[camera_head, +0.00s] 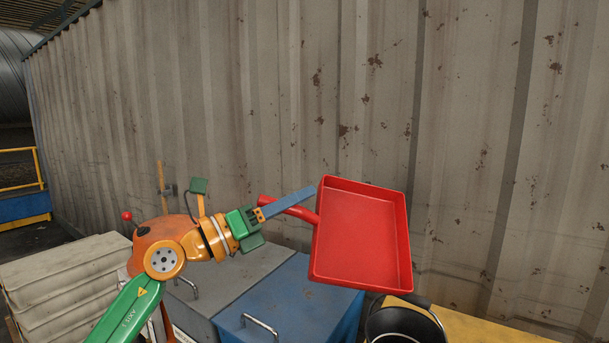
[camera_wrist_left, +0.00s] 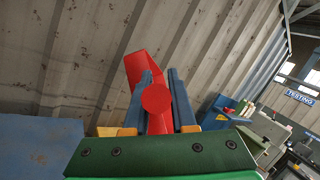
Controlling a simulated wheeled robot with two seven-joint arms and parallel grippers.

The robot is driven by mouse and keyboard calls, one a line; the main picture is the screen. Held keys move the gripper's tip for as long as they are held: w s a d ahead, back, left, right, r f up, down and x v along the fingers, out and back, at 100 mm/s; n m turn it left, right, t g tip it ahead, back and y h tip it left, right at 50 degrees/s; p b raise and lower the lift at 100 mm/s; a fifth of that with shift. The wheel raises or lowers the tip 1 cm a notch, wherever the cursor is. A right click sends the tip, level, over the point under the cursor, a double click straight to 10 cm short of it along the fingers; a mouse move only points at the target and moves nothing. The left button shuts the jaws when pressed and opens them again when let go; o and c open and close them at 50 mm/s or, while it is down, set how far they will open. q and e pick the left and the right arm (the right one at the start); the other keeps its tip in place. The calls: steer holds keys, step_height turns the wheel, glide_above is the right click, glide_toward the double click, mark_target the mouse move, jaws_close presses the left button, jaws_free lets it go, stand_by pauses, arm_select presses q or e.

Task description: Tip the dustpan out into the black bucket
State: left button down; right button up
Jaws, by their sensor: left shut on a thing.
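The red dustpan (camera_head: 362,235) is raised and tilted in the head view, with its open face turned toward the camera. No debris shows on its inner face. My left gripper (camera_head: 300,198) is shut on its red handle, which also shows end-on between the blue fingers in the left wrist view (camera_wrist_left: 156,98). The black bucket (camera_head: 405,322) is at the bottom edge of the head view, below and slightly right of the dustpan. Its lower part is cut off by the frame, and its contents cannot be made out. My right gripper is not in view.
A grey box (camera_head: 235,280) and a blue box (camera_head: 300,298) with metal handles stand below my left arm. A yellow surface (camera_head: 480,325) lies beside the bucket. A rusty corrugated wall (camera_head: 470,150) closes off the back. The space above the bucket's right side is clear.

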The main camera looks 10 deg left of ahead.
arm_select(q)
steer(key=w+a+f+n+y+p, duration=0.3)
steer(key=w+f+n+p, duration=0.3)
steer(key=n+p, duration=0.2)
steer(key=shift+w+a+n+g+p, duration=0.4)
steer(key=shift+a+n, duration=0.3)
steer(key=shift+n, duration=0.2)
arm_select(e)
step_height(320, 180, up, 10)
